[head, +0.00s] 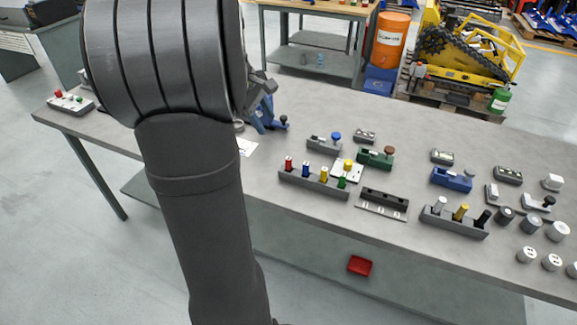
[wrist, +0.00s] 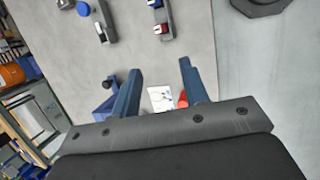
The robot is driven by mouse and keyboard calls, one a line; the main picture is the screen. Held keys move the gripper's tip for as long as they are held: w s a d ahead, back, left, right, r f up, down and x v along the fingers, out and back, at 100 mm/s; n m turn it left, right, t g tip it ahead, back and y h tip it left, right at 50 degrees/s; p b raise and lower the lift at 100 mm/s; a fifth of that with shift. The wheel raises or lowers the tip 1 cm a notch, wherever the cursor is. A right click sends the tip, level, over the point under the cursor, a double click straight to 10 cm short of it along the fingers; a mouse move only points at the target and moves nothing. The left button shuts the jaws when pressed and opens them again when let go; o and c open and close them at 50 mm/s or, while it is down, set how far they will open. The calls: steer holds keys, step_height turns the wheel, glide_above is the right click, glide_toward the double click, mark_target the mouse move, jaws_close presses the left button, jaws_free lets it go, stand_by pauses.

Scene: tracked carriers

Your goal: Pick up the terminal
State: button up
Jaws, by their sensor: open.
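My gripper (wrist: 160,68) is open and empty in the wrist view, its two dark blue fingers apart above the grey table. In the head view my gripper (head: 263,112) is partly hidden behind my arm, over the left part of the table. Between and beyond the fingers lie a white card (wrist: 161,98) and a red object (wrist: 183,99), partly hidden by the right finger. I cannot tell for certain which object is the terminal. Small grey-green blocks stand on the table, one at the middle (head: 442,156), one further right (head: 508,175) and a greyer one (head: 365,136).
A rack of coloured pegs (head: 314,181), a green carrier (head: 375,158), a blue carrier (head: 452,179) and several grey cylinders (head: 531,224) crowd the table's right. A blue piece with a black knob (wrist: 104,103) is near the left finger. A control box (head: 70,103) is far left.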

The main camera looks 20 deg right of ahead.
steer(key=w+d+g, duration=0.1)
steer(key=w+g, duration=0.1)
steer(key=w, duration=0.2)
steer(key=y, duration=0.1)
glide_toward(288, 158)
steer(key=shift+g, duration=0.4)
steer(key=x, duration=0.2)
steer(key=w+x, duration=0.1)
steer(key=x, duration=0.2)
steer(key=shift+a+f, duration=0.15)
steer(key=shift+f, duration=0.1)
steer(key=shift+d+x, duration=0.1)
steer(key=shift+x, duration=1.2)
steer(key=shift+d+x, duration=0.15)
steer(key=shift+x, duration=1.1)
steer(key=shift+s+r, duration=0.1)
steer(key=shift+s, duration=0.05)
jaws_close()
